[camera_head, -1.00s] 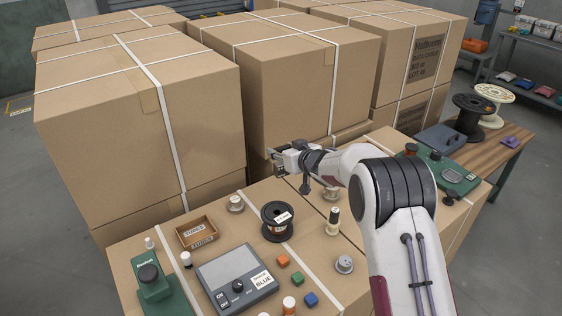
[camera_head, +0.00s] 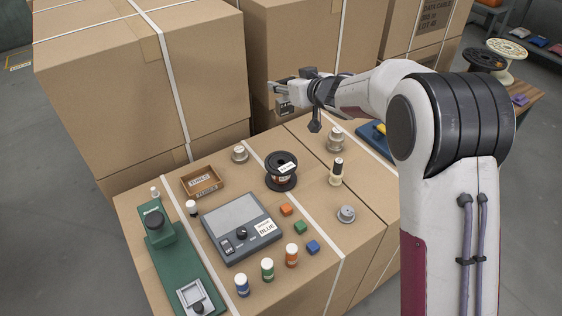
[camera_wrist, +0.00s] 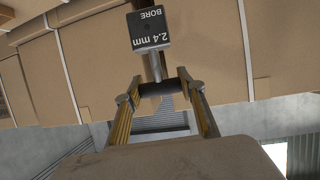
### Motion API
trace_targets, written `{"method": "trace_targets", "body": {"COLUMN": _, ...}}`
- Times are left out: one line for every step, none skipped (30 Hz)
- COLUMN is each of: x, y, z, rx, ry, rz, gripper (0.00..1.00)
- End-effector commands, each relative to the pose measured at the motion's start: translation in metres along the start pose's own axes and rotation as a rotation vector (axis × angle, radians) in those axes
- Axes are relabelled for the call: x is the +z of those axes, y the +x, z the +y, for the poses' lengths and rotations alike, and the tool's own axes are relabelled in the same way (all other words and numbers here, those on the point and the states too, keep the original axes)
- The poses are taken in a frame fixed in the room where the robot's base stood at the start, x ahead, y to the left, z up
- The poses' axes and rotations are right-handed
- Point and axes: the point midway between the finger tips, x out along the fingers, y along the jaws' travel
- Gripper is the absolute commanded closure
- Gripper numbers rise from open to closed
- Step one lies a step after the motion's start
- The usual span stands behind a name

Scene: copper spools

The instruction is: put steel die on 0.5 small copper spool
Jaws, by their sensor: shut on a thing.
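A small black spool (camera_head: 281,171) with some copper-coloured winding and a white label stands upright on the cardboard box top. Its label is too small to read. My gripper (camera_head: 280,96) is raised above and behind the spool in the head view, apart from it. In the wrist view my gripper (camera_wrist: 163,92) is shut on a dark block on a metal stem, which I take for the steel die (camera_wrist: 150,28). Its face reads "2.4 mm BORE". The die shows small and dark in the head view (camera_head: 285,107).
Round metal pieces (camera_head: 346,214) stand around the spool, with a cream and black bottle (camera_head: 336,172) at its right. An open tray (camera_head: 203,179), a grey device (camera_head: 240,228), coloured cubes (camera_head: 300,227) and a green machine (camera_head: 180,262) are nearby. Tall cartons (camera_head: 140,85) rise behind.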

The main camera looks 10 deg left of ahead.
Motion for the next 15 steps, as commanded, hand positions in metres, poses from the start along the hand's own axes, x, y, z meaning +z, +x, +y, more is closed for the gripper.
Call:
{"method": "trace_targets", "body": {"x": -0.003, "y": -0.009, "z": -0.005, "rx": -0.006, "ry": -0.002, "rz": 0.004, "gripper": 1.00}}
{"method": "trace_targets", "body": {"x": -0.002, "y": -0.013, "z": -0.008, "rx": -0.009, "ry": -0.002, "rz": 0.004, "gripper": 1.00}}
{"method": "trace_targets", "body": {"x": -0.001, "y": -0.019, "z": -0.011, "rx": -0.015, "ry": -0.005, "rz": 0.005, "gripper": 1.00}}
{"method": "trace_targets", "body": {"x": -0.001, "y": -0.023, "z": -0.014, "rx": -0.019, "ry": -0.007, "rz": 0.004, "gripper": 1.00}}
{"method": "trace_targets", "body": {"x": 0.001, "y": -0.027, "z": -0.017, "rx": -0.022, "ry": -0.008, "rz": 0.003, "gripper": 1.00}}
{"method": "trace_targets", "body": {"x": 0.003, "y": -0.032, "z": -0.021, "rx": -0.027, "ry": -0.011, "rz": 0.004, "gripper": 1.00}}
{"method": "trace_targets", "body": {"x": 0.004, "y": -0.036, "z": -0.023, "rx": -0.031, "ry": -0.011, "rz": 0.004, "gripper": 1.00}}
{"method": "trace_targets", "body": {"x": 0.007, "y": -0.039, "z": -0.026, "rx": -0.035, "ry": -0.013, "rz": 0.003, "gripper": 1.00}}
{"method": "trace_targets", "body": {"x": 0.009, "y": -0.043, "z": -0.030, "rx": -0.040, "ry": -0.016, "rz": 0.003, "gripper": 1.00}}
{"method": "trace_targets", "body": {"x": 0.012, "y": -0.046, "z": -0.032, "rx": -0.043, "ry": -0.016, "rz": 0.003, "gripper": 1.00}}
{"method": "trace_targets", "body": {"x": 0.015, "y": -0.049, "z": -0.034, "rx": -0.047, "ry": -0.018, "rz": 0.002, "gripper": 1.00}}
{"method": "trace_targets", "body": {"x": 0.018, "y": -0.052, "z": -0.037, "rx": -0.052, "ry": -0.020, "rz": 0.003, "gripper": 1.00}}
{"method": "trace_targets", "body": {"x": 0.021, "y": -0.053, "z": -0.039, "rx": -0.055, "ry": -0.021, "rz": 0.002, "gripper": 1.00}}
{"method": "trace_targets", "body": {"x": 0.024, "y": -0.055, "z": -0.041, "rx": -0.058, "ry": -0.022, "rz": 0.002, "gripper": 1.00}}
{"method": "trace_targets", "body": {"x": 0.027, "y": -0.057, "z": -0.043, "rx": -0.062, "ry": -0.024, "rz": 0.003, "gripper": 1.00}}
